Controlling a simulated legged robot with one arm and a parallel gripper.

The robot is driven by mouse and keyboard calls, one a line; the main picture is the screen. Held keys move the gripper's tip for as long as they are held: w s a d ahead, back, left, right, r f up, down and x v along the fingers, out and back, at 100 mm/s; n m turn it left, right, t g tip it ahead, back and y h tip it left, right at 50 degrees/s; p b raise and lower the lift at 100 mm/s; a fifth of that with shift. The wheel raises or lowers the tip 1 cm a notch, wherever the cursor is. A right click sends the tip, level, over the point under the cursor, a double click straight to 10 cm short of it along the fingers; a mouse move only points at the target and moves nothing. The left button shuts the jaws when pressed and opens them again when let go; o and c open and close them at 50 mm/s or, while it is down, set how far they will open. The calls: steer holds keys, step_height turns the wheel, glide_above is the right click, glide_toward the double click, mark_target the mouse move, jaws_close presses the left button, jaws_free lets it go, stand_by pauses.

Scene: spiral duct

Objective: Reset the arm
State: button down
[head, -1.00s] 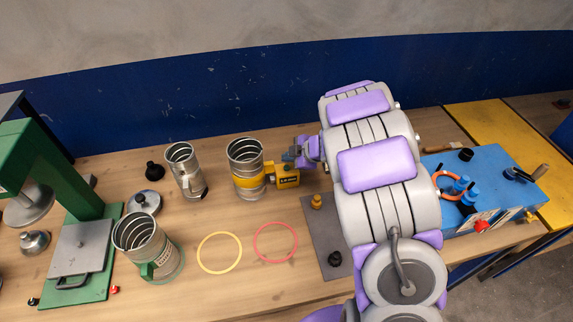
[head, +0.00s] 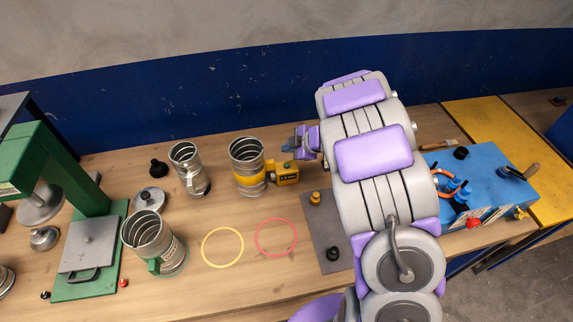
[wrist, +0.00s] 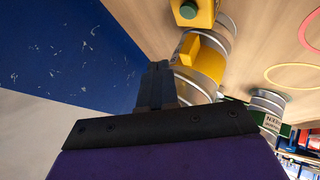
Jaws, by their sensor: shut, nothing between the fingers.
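My gripper (head: 287,149) is at the end of my purple and grey arm, near the back of the wooden bench. In the wrist view my gripper (wrist: 157,80) shows its dark fingers together, with nothing between them. It is close to a metal spiral duct with a yellow band and a yellow block (head: 285,173), and looks apart from them. In the wrist view the yellow block (wrist: 203,55) is just right of the fingers. My arm hides part of the bench behind it.
A green press (head: 60,165) is at far left. Yellow (head: 222,248) and red rings (head: 277,238) lie flat in front. A blue box (head: 490,190) is right; a blue wall band (head: 200,100) runs behind.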

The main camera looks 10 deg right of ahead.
steer(key=w+d+r+m+t+h+b, duration=0.1)
steer(key=d+r+m+t+h, duration=0.2)
steer(key=d+r+m+h, duration=0.45)
steer(key=s+d+r+m+g+h+b, duration=0.1)
steer(key=s+d+r+m+h, duration=0.1)
steer(key=s+d+r, duration=0.3)
steer(key=s+d+r+m+g+h+b, duration=0.1)
steer(key=s+d+r+m+g+h, duration=0.15)
steer(key=s, duration=0.45)
steer(key=s+a+f+m+g+y, duration=0.1)
steer(key=s+a, duration=0.4)
steer(key=s, duration=0.6)
steer(key=s+a+f+m+g+y+b, duration=0.1)
steer(key=s+a+f+m+g+y, duration=0.1)
steer(key=s, duration=0.9)
steer(key=s+a+f+m+g+y+b, duration=0.1)
steer(key=s+a+m+g+y, duration=0.1)
steer(key=s+a+g, duration=0.3)
steer(key=s+a, duration=0.3)
steer(key=s, duration=0.3)
steer(key=shift+a+f+y, duration=0.3)
steer(key=shift+a+y, duration=0.05)
steer(key=shift+y, duration=0.05)
